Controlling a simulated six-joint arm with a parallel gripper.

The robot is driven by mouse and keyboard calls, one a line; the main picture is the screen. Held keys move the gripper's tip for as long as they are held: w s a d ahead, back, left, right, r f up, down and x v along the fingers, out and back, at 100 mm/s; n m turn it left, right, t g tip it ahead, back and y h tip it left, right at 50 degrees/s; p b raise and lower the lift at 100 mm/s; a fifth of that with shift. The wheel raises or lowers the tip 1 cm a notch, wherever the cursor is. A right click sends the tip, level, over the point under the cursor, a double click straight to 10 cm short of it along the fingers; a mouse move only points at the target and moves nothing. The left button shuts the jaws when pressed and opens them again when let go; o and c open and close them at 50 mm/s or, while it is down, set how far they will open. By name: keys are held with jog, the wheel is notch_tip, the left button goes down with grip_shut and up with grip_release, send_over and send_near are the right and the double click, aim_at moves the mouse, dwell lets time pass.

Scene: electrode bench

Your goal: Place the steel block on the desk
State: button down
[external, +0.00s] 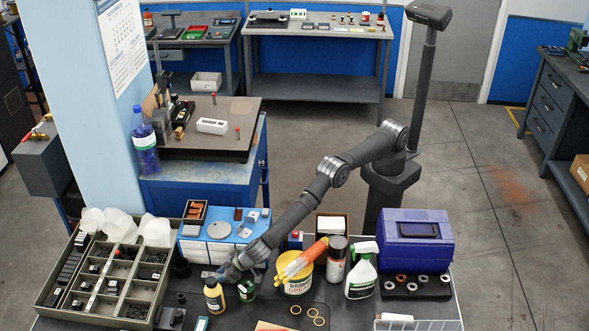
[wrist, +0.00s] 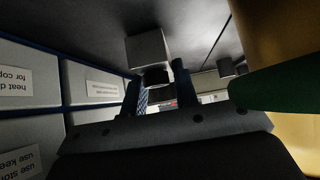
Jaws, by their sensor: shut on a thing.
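The block sits at the fingertips against a dark surface. I cannot tell whether it touches that surface. In the external view the fingers and arm hide most of what is held.
The divided tray (external: 128,262) stands at the left. A dark bottle with a yellow label (external: 214,296) and a green can (external: 246,290) stand close in front of my gripper. The grease tub (external: 294,284), spray bottle (external: 362,270) and blue toolbox (external: 416,237) stand to the right.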

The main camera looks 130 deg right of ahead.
dwell(0.3)
jog(key=c, duration=1.1)
grip_release()
jog(key=shift+f, duration=0.15)
jog(key=shift+s+a+r, duration=0.2)
jog(key=shift+a+r, duration=0.15)
jog(key=shift+r, duration=0.25)
jog(key=v, duration=0.4)
jog(key=shift+r, duration=0.45)
notch_tip(320, 180, up, 6)
jog(key=shift+d, duration=0.1)
jog(key=shift+f, duration=0.1)
